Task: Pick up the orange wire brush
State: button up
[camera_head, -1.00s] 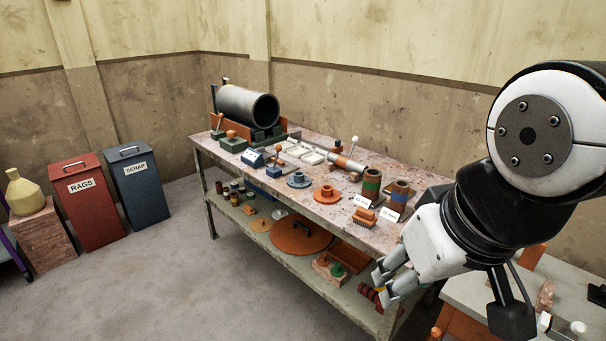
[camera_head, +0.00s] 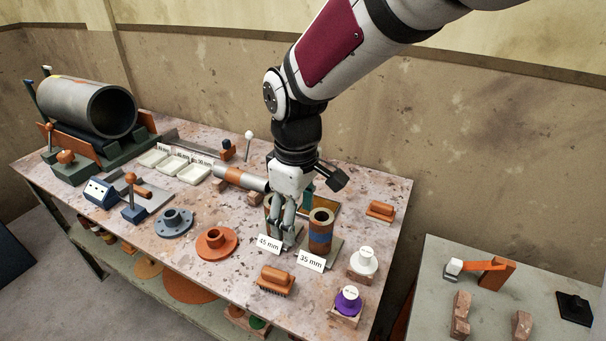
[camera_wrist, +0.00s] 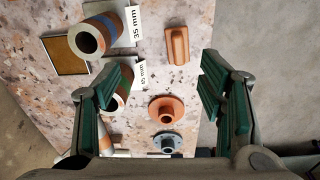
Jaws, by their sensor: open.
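The orange wire brush (camera_head: 276,280) lies on the speckled bench top (camera_head: 212,277) near its front edge, with dark bristles below an orange handle. In the wrist view the brush (camera_wrist: 177,46) lies beyond the fingertips, between the lines of the two fingers. My gripper (camera_head: 287,228) points down over the bench, behind the brush and apart from it, in front of the 45 mm pipe piece. In the wrist view my gripper (camera_wrist: 160,92) is open, its green-padded fingers wide apart with nothing held.
The 35 mm pipe piece (camera_head: 320,232) stands right of my gripper. White (camera_head: 363,262) and purple (camera_head: 347,300) knobbed pieces stand right of the brush. An orange flange (camera_head: 216,242) lies left of it. Another orange-handled block (camera_head: 380,210) lies at the back right.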

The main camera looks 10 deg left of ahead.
jog(key=n, duration=0.2)
send_over(275, 272)
jog(key=w, duration=0.1)
notch_tip(275, 272, down, 5)
jog(key=shift+g, duration=0.3)
notch_tip(275, 272, down, 7)
jog(key=shift+a+f, duration=0.15)
jog(key=f, duration=0.2)
jog(key=s+f, duration=0.1)
jog(key=f, duration=0.2)
jog(key=shift+p, duration=0.35)
jog(key=shift+f, duration=0.6)
jog(key=c, duration=1.3)
